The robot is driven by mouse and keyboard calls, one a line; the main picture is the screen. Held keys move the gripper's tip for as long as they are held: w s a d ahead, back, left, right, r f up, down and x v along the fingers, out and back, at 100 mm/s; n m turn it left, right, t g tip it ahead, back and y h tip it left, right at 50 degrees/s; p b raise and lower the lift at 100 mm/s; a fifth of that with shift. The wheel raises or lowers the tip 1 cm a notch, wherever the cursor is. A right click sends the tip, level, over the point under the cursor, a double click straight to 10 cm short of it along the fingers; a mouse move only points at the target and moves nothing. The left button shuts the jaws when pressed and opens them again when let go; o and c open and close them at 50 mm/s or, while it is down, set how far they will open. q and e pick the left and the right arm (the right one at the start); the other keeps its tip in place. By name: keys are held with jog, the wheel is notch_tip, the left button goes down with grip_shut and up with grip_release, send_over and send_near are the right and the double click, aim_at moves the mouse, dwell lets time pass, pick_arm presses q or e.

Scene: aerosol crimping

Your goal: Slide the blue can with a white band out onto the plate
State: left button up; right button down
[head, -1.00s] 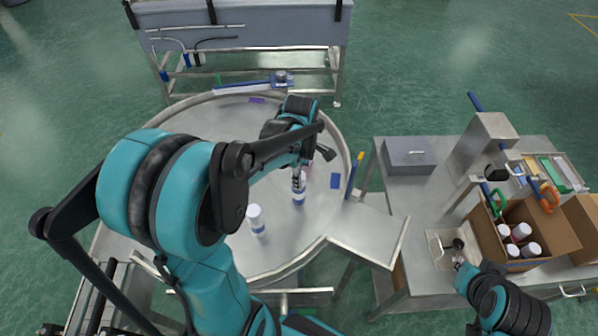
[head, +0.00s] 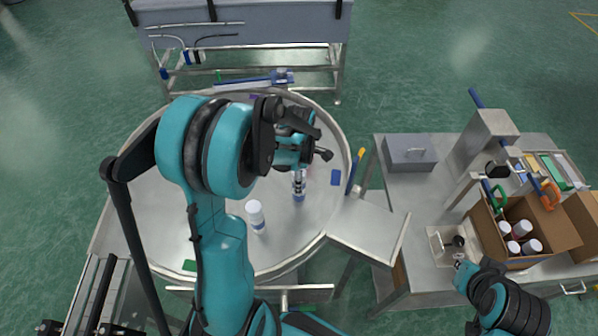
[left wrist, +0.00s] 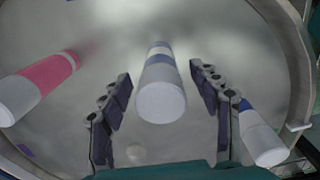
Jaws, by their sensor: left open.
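The blue can with a white band (left wrist: 160,72) stands on the round metal table (head: 160,215), its pale top towards the left wrist camera. In the head view the can (head: 299,194) is partly covered by my left gripper (head: 299,178). My left gripper is open, and in the left wrist view its fingers (left wrist: 165,110) are on either side of the can with gaps visible. The plate (head: 368,232) is a square metal sheet at the table's right edge. My right gripper (head: 459,260) is by the side bench; its jaws are too small to judge.
Another white-topped blue can (head: 256,218) stands to the left, also seen in the left wrist view (left wrist: 262,138). A pink can (left wrist: 42,82) stands on the other side. A raised rim (head: 340,130) rings the table. The bench holds a cardboard box (head: 553,236) of cans.

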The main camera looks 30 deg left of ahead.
pick_arm(q)
jog(key=shift+f, duration=1.65)
jog(key=c, duration=1.4)
